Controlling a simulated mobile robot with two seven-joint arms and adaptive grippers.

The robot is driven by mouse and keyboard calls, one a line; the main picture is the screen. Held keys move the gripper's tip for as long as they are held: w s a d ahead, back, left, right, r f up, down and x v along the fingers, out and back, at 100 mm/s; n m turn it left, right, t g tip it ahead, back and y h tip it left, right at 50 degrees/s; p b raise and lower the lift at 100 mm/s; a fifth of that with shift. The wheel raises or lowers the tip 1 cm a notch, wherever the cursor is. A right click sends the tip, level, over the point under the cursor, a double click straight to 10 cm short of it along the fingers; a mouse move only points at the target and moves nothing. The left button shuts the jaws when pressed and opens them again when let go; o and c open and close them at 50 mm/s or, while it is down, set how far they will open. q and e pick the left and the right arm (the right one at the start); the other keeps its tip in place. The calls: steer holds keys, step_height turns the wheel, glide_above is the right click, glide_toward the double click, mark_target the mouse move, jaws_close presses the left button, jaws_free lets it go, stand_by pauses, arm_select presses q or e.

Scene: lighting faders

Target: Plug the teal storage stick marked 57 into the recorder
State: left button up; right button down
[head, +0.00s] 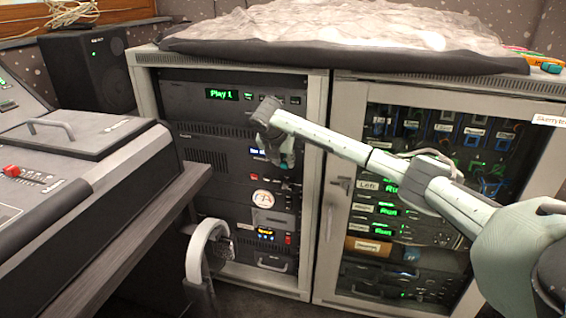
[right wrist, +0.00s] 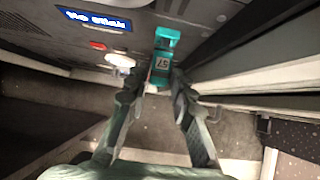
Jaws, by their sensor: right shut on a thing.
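The teal storage stick (right wrist: 160,68), with a pale label reading 57, is between the fingertips of my right gripper (right wrist: 156,92) in the right wrist view. The gripper is shut on its near end. The stick points at the dark recorder panel (right wrist: 130,48), whose blue display (right wrist: 93,20) reads "No Stick". I cannot tell whether its far end touches the panel. In the head view my right gripper (head: 284,158) hangs before the left rack and partly covers the recorder (head: 256,153). The port is not clearly seen. My left gripper is not in view.
The right rack's glass door (head: 400,200) and its frame stand close beside the gripper. A mixing desk (head: 70,170) is at the left. A pale curved object (head: 198,250) stands in front of the left rack. Small coloured items (head: 548,67) lie on the right rack's top.

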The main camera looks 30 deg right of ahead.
steer(key=shift+w+d+b, duration=0.35)
steer(key=shift+d+b, duration=0.05)
steer(key=shift+b, duration=0.1)
stand_by(1.0)
steer(key=shift+w+d+r, duration=0.1)
steer(key=shift+d+r, duration=0.1)
steer(key=shift+r, duration=0.05)
stand_by(0.5)
steer(key=c, duration=1.2)
jaws_free()
steer(key=shift+f, duration=0.2)
steer(key=shift+a, duration=0.1)
steer(key=v, duration=1.2)
steer(key=shift+f, duration=0.1)
